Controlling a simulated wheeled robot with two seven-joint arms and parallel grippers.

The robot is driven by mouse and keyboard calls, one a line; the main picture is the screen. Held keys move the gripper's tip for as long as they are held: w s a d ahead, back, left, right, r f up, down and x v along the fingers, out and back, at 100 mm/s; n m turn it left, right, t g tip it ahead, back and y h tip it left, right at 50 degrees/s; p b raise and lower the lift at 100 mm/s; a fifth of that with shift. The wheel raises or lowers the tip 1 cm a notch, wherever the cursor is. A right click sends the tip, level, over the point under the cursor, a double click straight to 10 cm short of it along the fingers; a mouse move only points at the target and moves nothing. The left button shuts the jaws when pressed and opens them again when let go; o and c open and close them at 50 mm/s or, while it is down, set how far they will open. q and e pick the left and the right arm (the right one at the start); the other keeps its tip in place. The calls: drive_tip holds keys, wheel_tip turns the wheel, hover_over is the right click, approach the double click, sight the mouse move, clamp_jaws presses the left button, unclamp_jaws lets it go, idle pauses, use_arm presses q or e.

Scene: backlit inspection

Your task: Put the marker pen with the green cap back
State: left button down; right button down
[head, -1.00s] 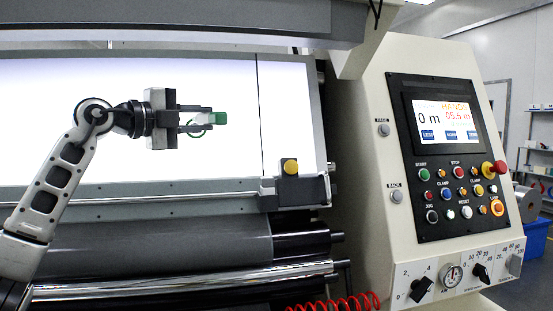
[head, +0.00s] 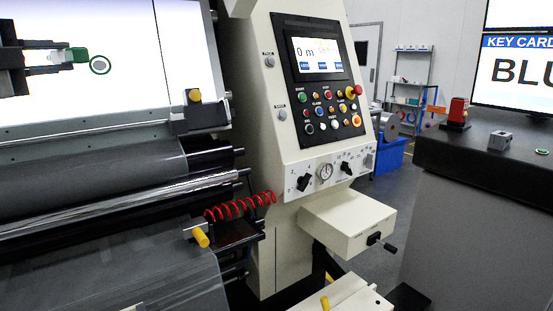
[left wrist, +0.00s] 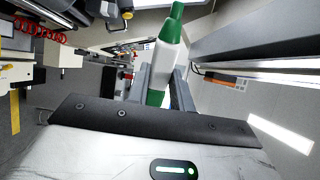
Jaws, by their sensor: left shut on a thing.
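My left gripper (head: 72,56) is shut on the marker pen, in front of the bright panel at the upper left of the head view. In the left wrist view the marker pen (left wrist: 169,48) has a white body with green at both ends, upright between the fingers (left wrist: 162,88). My right gripper is not in view.
A dark counter (head: 470,165) at the right bears a grey block (head: 500,141), a small round green item (head: 541,151) and a red device (head: 457,112). The control console (head: 320,100) stands between panel and counter. A red coiled hose (head: 240,206) hangs below the panel.

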use_arm(q)
drive_tip(key=w+d+f+m+g+h, duration=0.2)
drive_tip(key=d+f+h, duration=0.1)
drive_tip(key=d+f, duration=0.75)
drive_tip(key=w+d+f+m+g+h, duration=0.1)
drive_tip(key=d+f+m+h, duration=0.1)
drive_tip(key=d+f, duration=0.85)
drive_tip(key=s+d+f+m+g+h, duration=0.2)
drive_tip(key=s+d+f+g+h, duration=0.1)
drive_tip(key=s+d+f, duration=1.1)
drive_tip(key=s+f, duration=0.3)
drive_tip(key=shift+d, duration=0.3)
